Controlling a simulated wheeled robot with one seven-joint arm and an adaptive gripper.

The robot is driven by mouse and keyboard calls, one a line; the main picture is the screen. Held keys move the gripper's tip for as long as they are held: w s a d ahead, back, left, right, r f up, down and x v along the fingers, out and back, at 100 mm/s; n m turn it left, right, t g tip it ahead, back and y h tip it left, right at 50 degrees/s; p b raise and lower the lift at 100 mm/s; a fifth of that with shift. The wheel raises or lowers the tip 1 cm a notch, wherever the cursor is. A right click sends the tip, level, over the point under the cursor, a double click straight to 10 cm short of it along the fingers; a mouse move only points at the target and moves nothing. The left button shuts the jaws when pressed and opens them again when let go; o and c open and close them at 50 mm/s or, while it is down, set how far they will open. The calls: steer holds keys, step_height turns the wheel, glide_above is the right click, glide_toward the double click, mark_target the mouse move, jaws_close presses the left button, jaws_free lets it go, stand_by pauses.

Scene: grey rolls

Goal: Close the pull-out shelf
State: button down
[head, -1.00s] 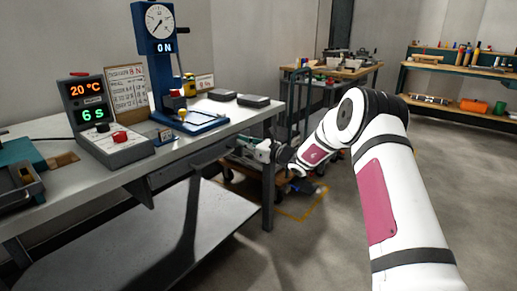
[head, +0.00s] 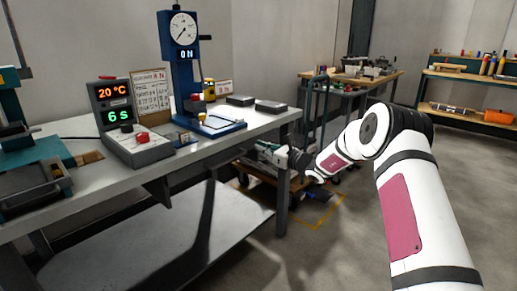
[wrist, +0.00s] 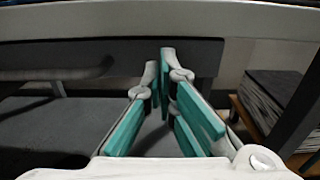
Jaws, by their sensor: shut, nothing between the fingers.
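A dark panel under the tabletop, with a bar handle at its left, looks like the front of the pull-out shelf (wrist: 205,58). It also shows in the head view as a dark front below the bench edge (head: 185,178). How far it stands out cannot be told. My gripper (wrist: 165,58) has teal pads and its fingers are together and empty. Its tips are in front of the panel's right part, right of the handle; contact is unclear. In the head view my gripper (head: 247,158) is small beneath the bench's right end.
The grey bench (head: 100,185) carries a control box (head: 137,146) and a blue press with a dial (head: 183,60). A wide grey lower plate (head: 140,240) lies beneath it. A bench leg (head: 283,185) and a trolley (head: 262,185) are near my gripper. Floor at right is open.

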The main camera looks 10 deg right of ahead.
steer(key=p+v, duration=0.3)
steer(key=v, duration=0.7)
steer(key=s+a+r+n+g+y, duration=0.3)
steer(key=s+a+r+n+g, duration=0.4)
steer(key=s+a+r+n, duration=0.4)
steer(key=s+a+r+n+g+h, duration=0.1)
steer(key=s+a+r+n+g, duration=0.2)
steer(key=s, duration=0.5)
steer(key=s+a+n+g+h, duration=0.1)
steer(key=s+a+n+g, duration=0.2)
steer(key=s+a, duration=0.35)
steer(key=s+d+n+g+h, duration=0.1)
steer(key=s+d+n+h, duration=0.15)
steer(key=s, duration=0.85)
steer(key=s+d+n+g+h, duration=0.1)
steer(key=s+n+h, duration=0.25)
steer(key=s, duration=0.65)
steer(key=s+d+f+n+h, duration=0.1)
steer(key=s+d+n+h, duration=0.2)
steer(key=s+d, duration=0.3)
steer(key=s+d+f+n+h, duration=0.2)
steer(key=s+d, duration=0.2)
steer(key=s, duration=0.4)
step_height(320, 180, up, 30)
steer(key=t+p, duration=0.4)
steer(key=p, duration=2.4)
steer(key=shift+s+d+r+n+t+h+p, duration=0.2)
steer(key=shift+s+d+n+t+h+p, duration=0.15)
steer(key=shift+d+n, duration=0.1)
